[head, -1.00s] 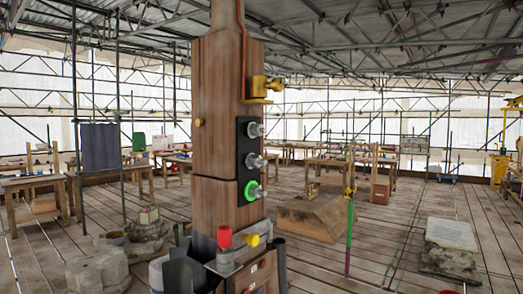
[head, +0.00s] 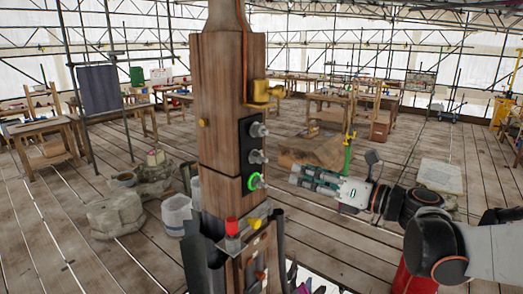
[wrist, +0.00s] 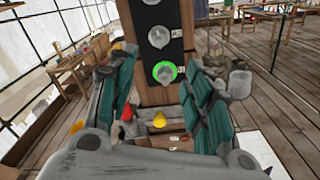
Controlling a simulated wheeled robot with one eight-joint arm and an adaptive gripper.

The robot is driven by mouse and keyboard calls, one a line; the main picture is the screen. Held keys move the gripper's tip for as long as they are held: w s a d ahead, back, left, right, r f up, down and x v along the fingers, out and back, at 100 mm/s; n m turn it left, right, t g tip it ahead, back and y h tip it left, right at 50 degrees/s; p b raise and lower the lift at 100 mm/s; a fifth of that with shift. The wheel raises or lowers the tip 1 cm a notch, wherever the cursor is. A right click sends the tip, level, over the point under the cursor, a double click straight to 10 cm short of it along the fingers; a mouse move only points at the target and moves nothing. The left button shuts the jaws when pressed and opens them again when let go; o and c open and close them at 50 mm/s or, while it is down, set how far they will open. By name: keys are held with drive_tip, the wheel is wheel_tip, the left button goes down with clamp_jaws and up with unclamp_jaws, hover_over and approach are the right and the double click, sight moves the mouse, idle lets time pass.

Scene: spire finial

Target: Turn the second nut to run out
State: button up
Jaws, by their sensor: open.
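A black plate (head: 248,140) on the wooden spire post (head: 220,110) carries three metal nuts in a column: top (head: 258,130), middle (head: 257,157) and bottom (head: 256,182). A glowing green ring surrounds the bottom nut. My gripper (head: 295,177) is to the right of the bottom nut in the head view, pointing toward the post, apart from it. In the wrist view its teal-padded fingers (wrist: 160,88) are spread and empty. The green-ringed nut (wrist: 165,74) appears between them, with the middle nut (wrist: 159,37) above.
A brass fitting (head: 262,91) projects above the plate. Below the nuts are a red knob (head: 232,227) and a yellow knob (head: 253,223) on a ledge. Stone blocks (head: 115,215) and workbenches stand around on the plank floor. The air right of the plate is clear up to my gripper.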

sight(261, 161)
drive_tip(key=p+x, duration=0.1)
drive_tip(key=x, duration=1.2)
drive_tip(key=shift+w+a, duration=0.1)
drive_tip(key=shift+a, duration=0.2)
drive_tip(key=c, duration=1.1)
